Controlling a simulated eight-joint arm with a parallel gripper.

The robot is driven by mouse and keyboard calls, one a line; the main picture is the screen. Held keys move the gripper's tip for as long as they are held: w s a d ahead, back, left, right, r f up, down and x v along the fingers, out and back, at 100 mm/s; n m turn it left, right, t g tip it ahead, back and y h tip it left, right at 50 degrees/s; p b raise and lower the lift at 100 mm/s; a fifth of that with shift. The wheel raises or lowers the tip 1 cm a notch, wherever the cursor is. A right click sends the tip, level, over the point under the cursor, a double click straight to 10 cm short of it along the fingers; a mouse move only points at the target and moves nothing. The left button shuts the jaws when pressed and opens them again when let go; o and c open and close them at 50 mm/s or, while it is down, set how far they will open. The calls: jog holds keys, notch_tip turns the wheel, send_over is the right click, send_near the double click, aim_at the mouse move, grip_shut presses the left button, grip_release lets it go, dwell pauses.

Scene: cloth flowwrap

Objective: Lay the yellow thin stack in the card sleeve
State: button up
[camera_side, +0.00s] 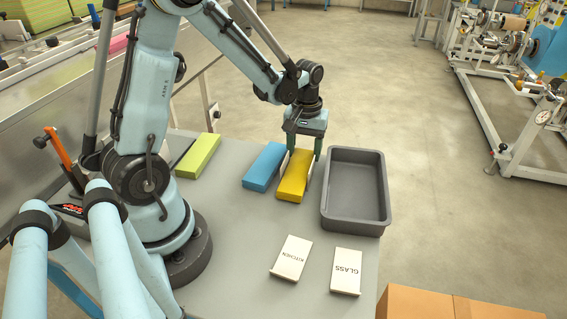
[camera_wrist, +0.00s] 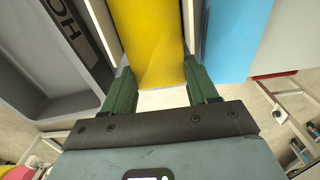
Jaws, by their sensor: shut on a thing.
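The yellow thin stack (camera_side: 293,180) lies lengthwise between two thin white upright walls of the card sleeve (camera_side: 282,164), left of the grey tray. In the wrist view the yellow stack (camera_wrist: 152,40) fills the middle, with white sleeve edges (camera_wrist: 190,22) along both sides and a white patch below its near end. My gripper (camera_side: 304,150) points down over the far end of the stack and is shut on it, one green finger on each side. I cannot tell whether the stack's underside touches the sleeve floor.
An empty grey tray (camera_side: 327,205) stands close on the right. A blue stack (camera_side: 264,166) lies close on the left and a lime-green stack (camera_side: 198,156) farther left. White packs marked KITCHEN (camera_side: 291,258) and GLASS (camera_side: 346,271) lie in front. The grey table between is clear.

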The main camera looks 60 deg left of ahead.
jog(key=shift+f, duration=0.1)
jog(key=o, duration=0.7)
jog(key=shift+o, duration=0.2)
notch_tip(320, 180, up, 12)
jog(key=s+d+m+t, duration=0.7)
jog(key=d+m, duration=0.2)
jog(key=d, duration=0.1)
jog(key=shift+d+r, duration=0.3)
jog(key=shift+r, duration=0.15)
